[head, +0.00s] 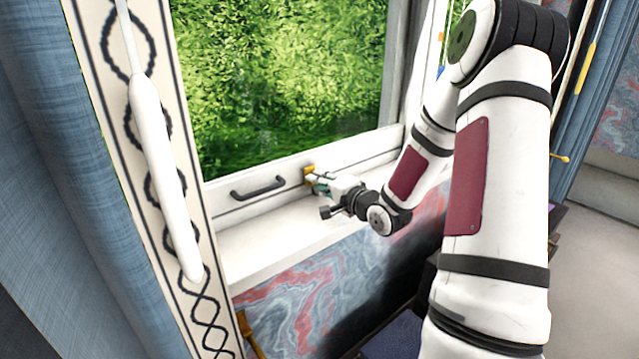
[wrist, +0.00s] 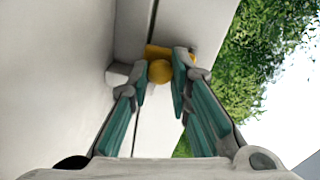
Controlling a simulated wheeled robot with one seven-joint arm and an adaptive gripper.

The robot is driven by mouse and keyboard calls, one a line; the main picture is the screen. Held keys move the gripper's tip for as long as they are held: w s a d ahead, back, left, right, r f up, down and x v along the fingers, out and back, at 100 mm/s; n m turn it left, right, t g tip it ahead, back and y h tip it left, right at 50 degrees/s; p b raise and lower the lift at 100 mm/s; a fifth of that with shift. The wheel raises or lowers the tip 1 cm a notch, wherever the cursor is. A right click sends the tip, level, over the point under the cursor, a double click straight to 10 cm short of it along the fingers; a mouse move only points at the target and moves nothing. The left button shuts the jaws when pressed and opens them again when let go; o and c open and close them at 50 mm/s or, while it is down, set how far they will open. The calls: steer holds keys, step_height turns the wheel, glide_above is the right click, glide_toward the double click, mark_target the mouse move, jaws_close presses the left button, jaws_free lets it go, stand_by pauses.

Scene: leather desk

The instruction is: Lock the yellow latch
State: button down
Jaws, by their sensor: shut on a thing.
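The yellow latch (head: 309,174) sits on the lower window frame, just right of the dark handle. In the wrist view the latch shows a rounded yellow knob (wrist: 160,71) in front of a yellow base plate (wrist: 157,51). My gripper (head: 319,181) reaches the latch from the right. In the wrist view its two teal-padded fingers (wrist: 163,75) stand on either side of the knob, shut on it. Part of the base plate is hidden behind the knob and the right fingertip.
A dark handle (head: 258,188) is fixed to the window frame left of the latch. The white sill (head: 270,243) below is clear. A white rod (head: 160,180) hangs by the patterned trim at the left, beside a blue curtain (head: 45,130).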

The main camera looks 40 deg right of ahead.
steer(key=shift+w+f+t+b, duration=0.25)
steer(key=shift+f+t+b, duration=0.15)
steer(key=shift+t, duration=0.3)
steer(key=shift+r+t, duration=0.15)
steer(key=shift+t, duration=0.25)
steer(key=c, duration=1.5)
jaws_free()
steer(key=shift+o, duration=0.2)
steer(key=s, duration=1.2)
steer(key=shift+f, duration=0.2)
